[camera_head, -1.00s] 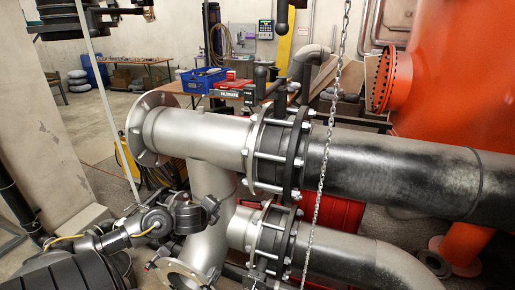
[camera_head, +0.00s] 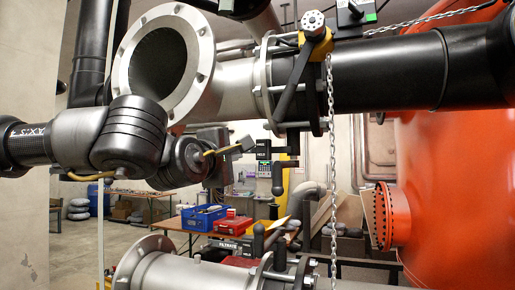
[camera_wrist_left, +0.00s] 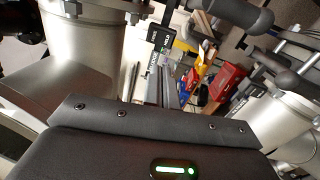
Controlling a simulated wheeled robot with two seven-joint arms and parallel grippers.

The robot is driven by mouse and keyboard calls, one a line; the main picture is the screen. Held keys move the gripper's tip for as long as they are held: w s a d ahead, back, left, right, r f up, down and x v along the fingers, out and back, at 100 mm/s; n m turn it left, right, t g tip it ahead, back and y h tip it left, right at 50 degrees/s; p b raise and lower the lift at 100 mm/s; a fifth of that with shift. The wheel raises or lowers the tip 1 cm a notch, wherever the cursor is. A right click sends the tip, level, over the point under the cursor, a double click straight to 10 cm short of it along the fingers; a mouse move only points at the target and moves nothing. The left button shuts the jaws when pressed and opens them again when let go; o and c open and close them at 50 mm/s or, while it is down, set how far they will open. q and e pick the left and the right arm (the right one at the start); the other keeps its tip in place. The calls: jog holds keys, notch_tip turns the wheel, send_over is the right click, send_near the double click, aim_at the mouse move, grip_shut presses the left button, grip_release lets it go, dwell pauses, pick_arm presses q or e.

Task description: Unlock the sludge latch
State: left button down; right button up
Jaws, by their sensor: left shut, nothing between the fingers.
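My left gripper (camera_head: 232,149) is raised just below the upper grey pipe (camera_head: 230,75), with its fingers shut and empty. Its dark body with a green light (camera_wrist_left: 178,169) fills the bottom of the left wrist view. Right of it, a black box with small white labels (camera_head: 262,150) hangs under the pipe clamp, with a black handle (camera_head: 279,178) pointing down. A labelled black box also shows in the left wrist view (camera_wrist_left: 160,40). A gap between gripper and handle appears to remain. My right gripper is not in view.
A yellow bracket with a round knob (camera_head: 314,30) and black lever sits on the upper clamp. A chain (camera_head: 331,150) hangs from there. A lower pipe with a FILTRATE label (camera_head: 222,244) runs below. An orange tank (camera_head: 455,170) stands right. A table with a blue bin (camera_head: 203,217) is behind.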

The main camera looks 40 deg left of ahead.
pick_arm(q)
jog(key=shift+s+d+r+m, duration=0.2)
jog(key=shift+r+m, duration=0.2)
jog(key=shift+r, duration=0.15)
jog(key=shift+d+r, duration=0.1)
jog(key=p, duration=0.8)
send_near(260, 144)
jog(key=x, duration=0.5)
jog(key=shift+w, duration=0.15)
jog(key=shift+p+x, duration=0.45)
jog(key=shift+x, duration=0.35)
